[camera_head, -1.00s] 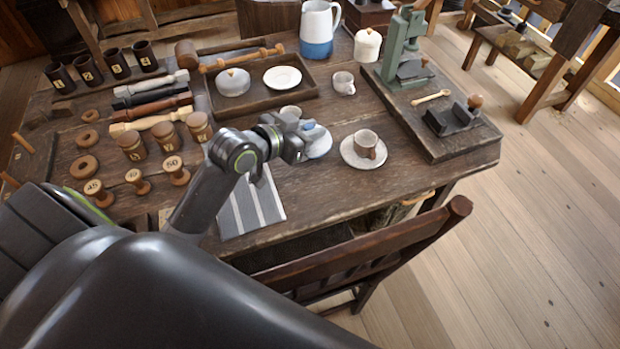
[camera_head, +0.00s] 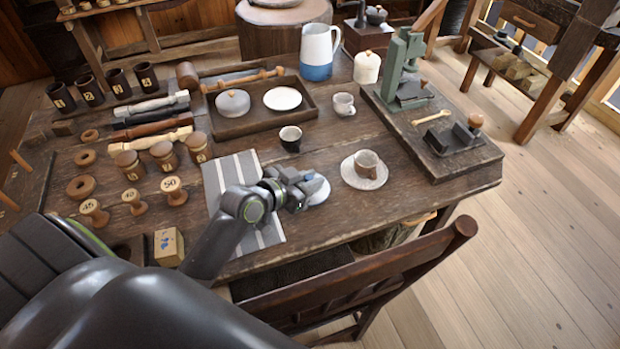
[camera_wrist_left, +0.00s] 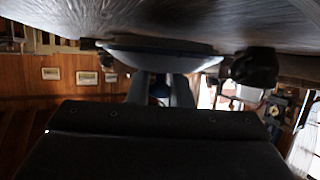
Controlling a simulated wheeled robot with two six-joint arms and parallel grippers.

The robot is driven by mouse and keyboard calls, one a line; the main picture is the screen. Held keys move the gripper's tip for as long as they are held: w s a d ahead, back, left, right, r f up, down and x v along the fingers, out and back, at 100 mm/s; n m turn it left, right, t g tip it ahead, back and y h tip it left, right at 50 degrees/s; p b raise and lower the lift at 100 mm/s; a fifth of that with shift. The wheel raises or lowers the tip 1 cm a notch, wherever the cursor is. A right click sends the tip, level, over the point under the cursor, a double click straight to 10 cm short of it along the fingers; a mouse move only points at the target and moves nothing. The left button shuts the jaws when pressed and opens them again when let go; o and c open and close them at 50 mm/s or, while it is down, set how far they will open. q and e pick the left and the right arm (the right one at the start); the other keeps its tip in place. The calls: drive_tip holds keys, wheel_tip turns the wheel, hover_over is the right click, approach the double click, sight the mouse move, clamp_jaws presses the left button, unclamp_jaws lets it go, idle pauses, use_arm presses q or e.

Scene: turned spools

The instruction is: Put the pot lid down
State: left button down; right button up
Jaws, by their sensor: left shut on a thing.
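My left gripper (camera_head: 300,190) is shut on the pot lid (camera_head: 319,190), a pale blue-white disc that shows partly past the fingers in the head view. The gripper is low over the front of the table, by the right edge of the striped cloth. In the left wrist view the lid (camera_wrist_left: 160,56) spans the space beyond the fingers (camera_wrist_left: 161,90), with a blue part between them. The lid is close to the table top; I cannot tell whether it touches. My right gripper is not in view.
A chair (camera_head: 350,280) stands at the front edge.

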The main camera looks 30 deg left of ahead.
use_arm(q)
drive_tip(key=shift+s+f+b, duration=0.15)
drive_tip(key=shift+f+b, duration=0.3)
drive_tip(key=shift+f, duration=0.15)
drive_tip(key=c, duration=1.3)
unclamp_jaws()
drive_tip(key=shift+s+f, duration=0.1)
drive_tip(key=shift+f, duration=0.05)
drive_tip(key=shift+r+p, duration=0.35)
drive_tip(key=shift+r, duration=0.25)
drive_tip(key=v, duration=1.1)
drive_tip(key=shift+s+a+r+p, duration=0.15)
drive_tip(key=shift+s+r+p, duration=0.15)
drive_tip(key=shift+p, duration=0.1)
drive_tip(key=shift+w, duration=0.1)
